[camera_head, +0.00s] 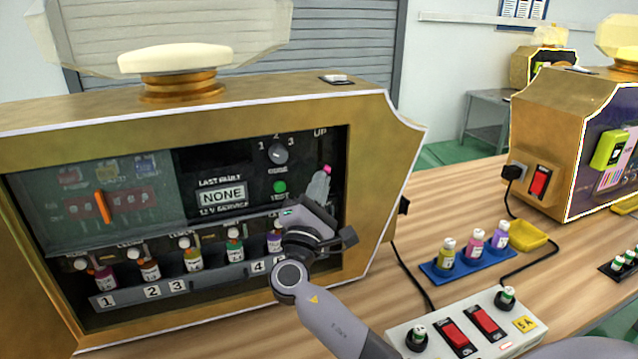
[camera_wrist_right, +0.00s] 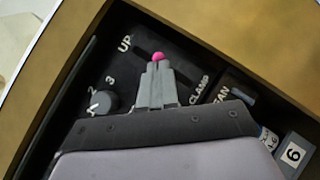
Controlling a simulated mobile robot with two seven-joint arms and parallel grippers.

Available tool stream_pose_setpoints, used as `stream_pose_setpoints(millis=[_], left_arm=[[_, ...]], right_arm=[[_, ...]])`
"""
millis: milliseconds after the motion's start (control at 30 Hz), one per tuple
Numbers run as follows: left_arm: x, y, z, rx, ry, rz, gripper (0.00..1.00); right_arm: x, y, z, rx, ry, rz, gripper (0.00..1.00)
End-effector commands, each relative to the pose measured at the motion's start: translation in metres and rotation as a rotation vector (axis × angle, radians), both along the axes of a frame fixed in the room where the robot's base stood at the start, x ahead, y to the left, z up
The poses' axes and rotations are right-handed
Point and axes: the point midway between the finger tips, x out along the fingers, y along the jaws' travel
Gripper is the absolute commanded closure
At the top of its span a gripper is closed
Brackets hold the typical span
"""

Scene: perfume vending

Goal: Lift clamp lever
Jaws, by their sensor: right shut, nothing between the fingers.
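The clamp lever shows as a small pink knob (camera_head: 327,168) near the right edge of the machine's open front panel, below the "UP" label. In the right wrist view the pink knob (camera_wrist_right: 159,56) sits at the tips of my right gripper, by a dark slot between the "UP" and "CLAMP" labels. My right gripper (camera_head: 320,184) reaches into the opening and is shut with nothing between its fingers. In the right wrist view its fingertips (camera_wrist_right: 157,68) overlap the knob's lower side; I cannot tell whether they touch it. The lever's shaft is hidden. My left gripper is not in view.
A code dial (camera_head: 278,154) and green button (camera_head: 279,187) lie left of the lever. Several small bottles stand in a numbered rack (camera_head: 205,283) below. The gold housing (camera_head: 372,190) borders the opening. A blue bottle tray (camera_head: 440,270) and switch box (camera_head: 400,335) stand right.

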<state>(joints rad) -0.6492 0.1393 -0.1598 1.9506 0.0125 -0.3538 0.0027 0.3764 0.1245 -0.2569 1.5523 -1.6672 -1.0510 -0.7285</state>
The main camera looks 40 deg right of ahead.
Motion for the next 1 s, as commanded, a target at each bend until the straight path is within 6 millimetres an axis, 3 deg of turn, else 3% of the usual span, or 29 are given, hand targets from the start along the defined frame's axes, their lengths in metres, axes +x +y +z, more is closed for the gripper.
stream_pose_setpoints(millis=[400, 1000], left_arm=[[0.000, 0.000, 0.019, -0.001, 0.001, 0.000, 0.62], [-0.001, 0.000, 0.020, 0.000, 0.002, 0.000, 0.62]], right_arm=[[-0.002, 0.000, 0.015, 0.010, 0.037, 0.000, 1.00], [0.003, -0.001, 0.046, 0.011, 0.035, 0.000, 1.00]])
